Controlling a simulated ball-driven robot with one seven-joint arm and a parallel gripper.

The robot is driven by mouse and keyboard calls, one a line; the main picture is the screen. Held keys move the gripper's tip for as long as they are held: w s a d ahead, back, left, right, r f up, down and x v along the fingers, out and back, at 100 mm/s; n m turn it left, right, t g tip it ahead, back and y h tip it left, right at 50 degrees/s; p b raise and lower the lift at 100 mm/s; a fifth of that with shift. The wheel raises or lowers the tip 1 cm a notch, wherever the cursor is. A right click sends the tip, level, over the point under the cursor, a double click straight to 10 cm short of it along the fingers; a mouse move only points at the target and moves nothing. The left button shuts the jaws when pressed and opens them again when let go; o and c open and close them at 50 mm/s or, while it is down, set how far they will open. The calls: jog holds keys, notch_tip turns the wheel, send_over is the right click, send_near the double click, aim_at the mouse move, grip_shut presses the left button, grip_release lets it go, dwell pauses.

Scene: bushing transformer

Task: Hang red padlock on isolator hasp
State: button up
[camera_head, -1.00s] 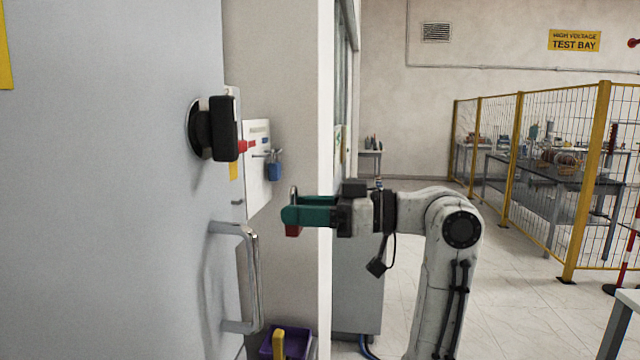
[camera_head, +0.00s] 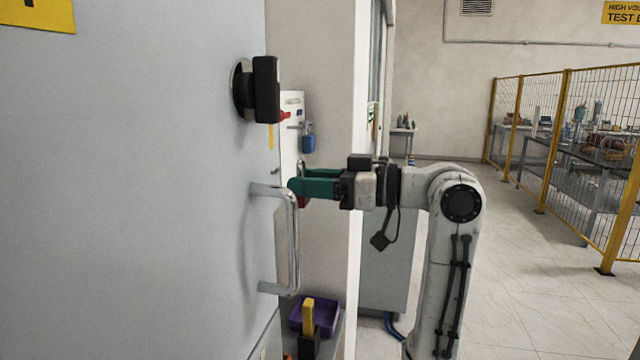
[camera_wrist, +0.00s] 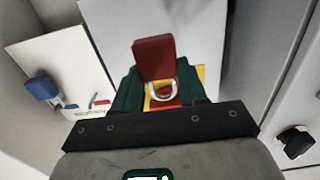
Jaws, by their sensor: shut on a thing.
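My gripper (camera_head: 297,187) has green fingers shut on the red padlock (camera_wrist: 154,58). A white panel (camera_head: 291,160) carries a small red part (camera_head: 285,115) and a blue padlock (camera_head: 308,143) hanging from a metal piece. The panel is beyond and above my gripper. The hasp itself cannot be made out clearly.
A grey door (camera_head: 160,180) fills the left, with a black rotary handle (camera_head: 264,90) and a metal pull handle (camera_head: 292,245) close to my fingers. A purple bin (camera_head: 320,318) is below. Yellow mesh fencing (camera_head: 570,150) stands right; the floor before it is clear.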

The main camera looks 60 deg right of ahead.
jog(key=shift+f+b+x, duration=0.15)
jog(key=shift+f+x, duration=0.05)
jog(key=shift+x, duration=0.7)
jog(key=shift+f+b+x, duration=0.2)
jog(key=shift+x, duration=0.7)
jog(key=shift+f+b+x, duration=0.15)
jog(key=shift+f+x, duration=0.05)
jog(key=shift+x, duration=0.65)
jog(key=o, duration=1.2)
jog(key=b+v, duration=0.2)
jog(key=v, duration=0.8)
jog(key=shift+s+d, duration=0.15)
jog(key=shift+s, duration=0.25)
